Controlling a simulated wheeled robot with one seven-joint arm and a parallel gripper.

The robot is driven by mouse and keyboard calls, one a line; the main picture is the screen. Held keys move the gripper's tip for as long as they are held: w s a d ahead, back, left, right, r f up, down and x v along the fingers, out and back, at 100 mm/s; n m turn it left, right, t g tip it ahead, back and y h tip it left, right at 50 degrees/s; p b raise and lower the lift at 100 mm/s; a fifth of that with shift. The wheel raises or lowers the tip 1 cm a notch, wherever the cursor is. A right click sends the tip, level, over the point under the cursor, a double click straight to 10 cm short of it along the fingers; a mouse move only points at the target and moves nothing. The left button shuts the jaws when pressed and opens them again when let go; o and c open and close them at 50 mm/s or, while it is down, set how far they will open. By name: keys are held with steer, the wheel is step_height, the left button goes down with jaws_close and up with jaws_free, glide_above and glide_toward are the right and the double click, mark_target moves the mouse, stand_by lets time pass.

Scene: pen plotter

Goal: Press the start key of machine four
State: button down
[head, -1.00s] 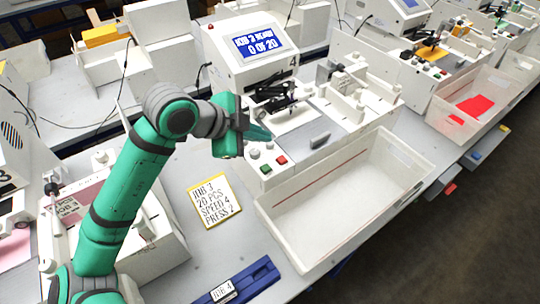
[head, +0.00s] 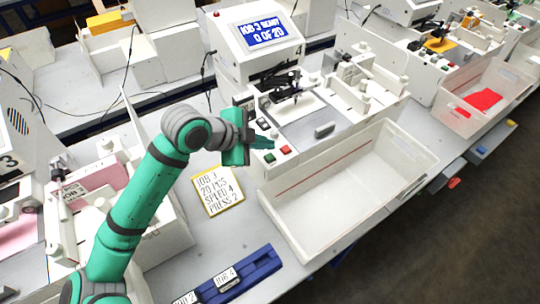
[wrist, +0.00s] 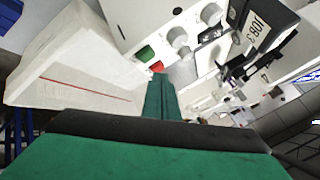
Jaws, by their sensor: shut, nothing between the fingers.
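Machine four (head: 240,70) is a white plotter with a "4" under its screen (head: 264,33), which reads "JOB 3 READY" and "0 OF 20". A green key (head: 269,158) and a red key (head: 285,149) sit side by side on its front left panel; no lettering on them is readable. My gripper (head: 270,143) is shut and empty, its fingertips close to the two keys. In the wrist view the fingertips (wrist: 158,80) lie just below the red key (wrist: 157,67), with the green key (wrist: 144,54) up and left. I cannot tell whether they touch.
Grey knobs (wrist: 178,37) stand beside the keys. An empty white bin (head: 350,190) sits in front of the machine. A yellow-edged job card (head: 219,191) and a blue rack (head: 262,265) lie on the table. Machine three (head: 15,160) stands at left, another plotter at right.

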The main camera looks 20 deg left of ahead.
mark_target(267, 158)
steer(key=shift+f, duration=0.85)
steer(key=shift+w, duration=0.1)
stand_by(0.6)
steer(key=shift+d, duration=0.2)
steer(key=shift+a, duration=0.3)
steer(key=shift+d+f, duration=0.15)
steer(key=shift+d, duration=0.05)
steer(key=shift+f, duration=0.3)
steer(key=shift+f, duration=0.45)
stand_by(1.1)
steer(key=shift+d+r, duration=0.1)
steer(key=shift+r, duration=0.8)
